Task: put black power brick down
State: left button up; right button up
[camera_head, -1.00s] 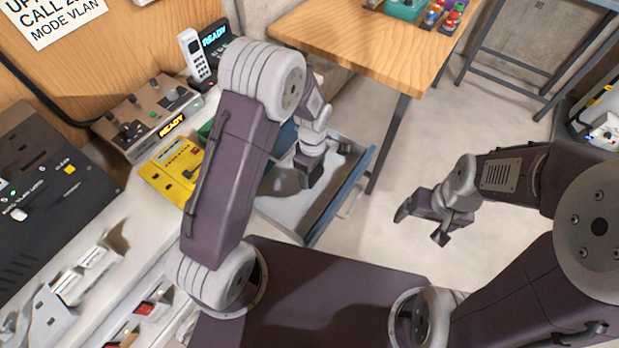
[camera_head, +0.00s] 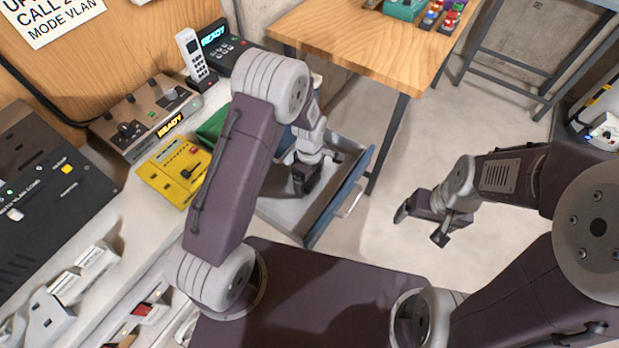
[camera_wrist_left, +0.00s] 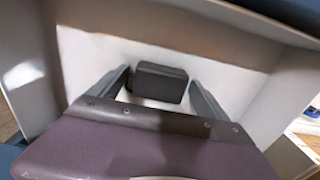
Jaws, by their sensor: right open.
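The black power brick (camera_wrist_left: 160,83) is between the fingertips of my left gripper (camera_wrist_left: 160,80) in the left wrist view. In the head view, my left gripper (camera_head: 304,180) reaches down into the open drawer (camera_head: 284,210), and the brick is hard to tell from the dark fingers. The drawer's pale floor shows around the brick in the wrist view; I cannot tell whether the brick touches it. My right gripper (camera_head: 424,216) is open and empty over the floor.
The drawer has a blue front (camera_head: 340,197) with a handle. A bench at left holds a yellow device (camera_head: 172,172), a brown control box (camera_head: 145,118) and a phone (camera_head: 194,55). A wooden table (camera_head: 365,45) stands behind. Bare floor lies right of the drawer.

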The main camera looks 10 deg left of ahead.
aim_at(310, 179)
pick_arm(q)
jog(key=shift+r, duration=0.2)
notch_tip(310, 179, up, 12)
jog(key=p, duration=0.2)
jog(key=s+a+r+m, duration=0.1)
jog(key=s+a+m, duration=0.2)
jog(key=s+m, duration=0.3)
jog(key=s+a+r+m+t, duration=0.1)
jog(key=s+a+r+m, duration=0.1)
jog(key=s+m, duration=0.5)
jog(key=shift+a+r+m, duration=0.25)
jog(key=shift+a+m, duration=0.15)
jog(key=shift+a, duration=0.05)
jog(key=shift+r, duration=0.1)
notch_tip(310, 179, up, 2)
jog(key=shift+s+p, duration=0.1)
jog(key=shift+p, duration=0.8)
